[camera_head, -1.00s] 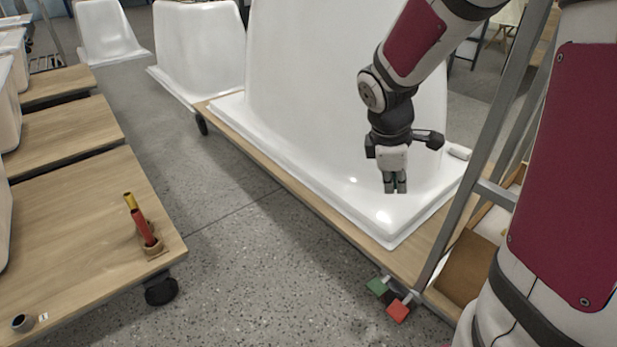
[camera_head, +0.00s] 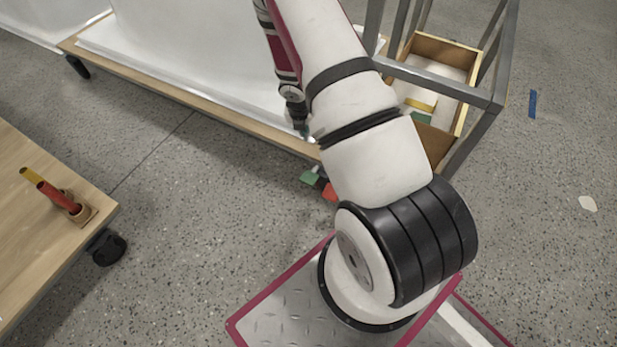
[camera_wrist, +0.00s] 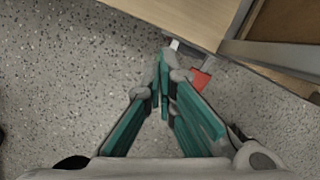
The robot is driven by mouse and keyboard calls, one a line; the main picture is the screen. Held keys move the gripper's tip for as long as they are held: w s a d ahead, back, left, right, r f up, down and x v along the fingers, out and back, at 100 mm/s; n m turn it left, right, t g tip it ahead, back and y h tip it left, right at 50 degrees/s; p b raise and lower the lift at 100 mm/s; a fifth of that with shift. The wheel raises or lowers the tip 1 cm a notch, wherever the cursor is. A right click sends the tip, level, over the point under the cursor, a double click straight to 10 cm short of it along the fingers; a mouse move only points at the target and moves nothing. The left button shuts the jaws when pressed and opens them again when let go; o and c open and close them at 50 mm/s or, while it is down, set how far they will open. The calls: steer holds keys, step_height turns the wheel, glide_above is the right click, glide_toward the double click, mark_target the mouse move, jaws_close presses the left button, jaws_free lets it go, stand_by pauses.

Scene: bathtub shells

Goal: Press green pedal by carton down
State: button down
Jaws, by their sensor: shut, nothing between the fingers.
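The green pedal (camera_head: 311,177) sticks out low from the near edge of the cart, just left of a red pedal (camera_head: 329,193). My gripper (camera_head: 301,130) is above the cart edge, higher in the picture than the green pedal. In the wrist view my gripper (camera_wrist: 164,62) has its teal fingers together, with nothing held. The red pedal (camera_wrist: 201,78) shows right of the fingertips there. The green pedal cannot be made out in that view; the fingers may cover it. Whether the fingertips touch it cannot be told. An open wood-coloured box (camera_head: 467,97), perhaps the carton, stands inside the cart frame.
The cart's wooden deck (camera_head: 220,112) carries a white shell (camera_head: 190,60). Grey metal posts (camera_head: 483,120) rise at its right end. Speckled floor lies clear between table and cart.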

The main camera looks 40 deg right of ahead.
mark_target(309, 179)
steer(key=s+f+n, duration=0.1)
steer(key=f, duration=0.2)
steer(key=s+a+f+n+y, duration=0.1)
steer(key=s+f+n, duration=0.1)
steer(key=f, duration=0.2)
steer(key=s+a+f+n+y+p, duration=0.1)
steer(key=s+f+n, duration=0.1)
steer(key=f, duration=0.2)
steer(key=shift+s+f, duration=0.15)
steer(key=shift+f, duration=0.05)
steer(key=shift+f, duration=0.15)
steer(key=shift+w+d+f+b, duration=0.1)
steer(key=shift+w+f+b, duration=0.1)
steer(key=shift+f+b, duration=1.25)
steer(key=shift+w+d+f+b, duration=0.1)
steer(key=shift+w+f+b, duration=0.1)
steer(key=shift+f+b, duration=1.2)
steer(key=shift+f+p, duration=0.45)
steer(key=shift+f, duration=0.1)
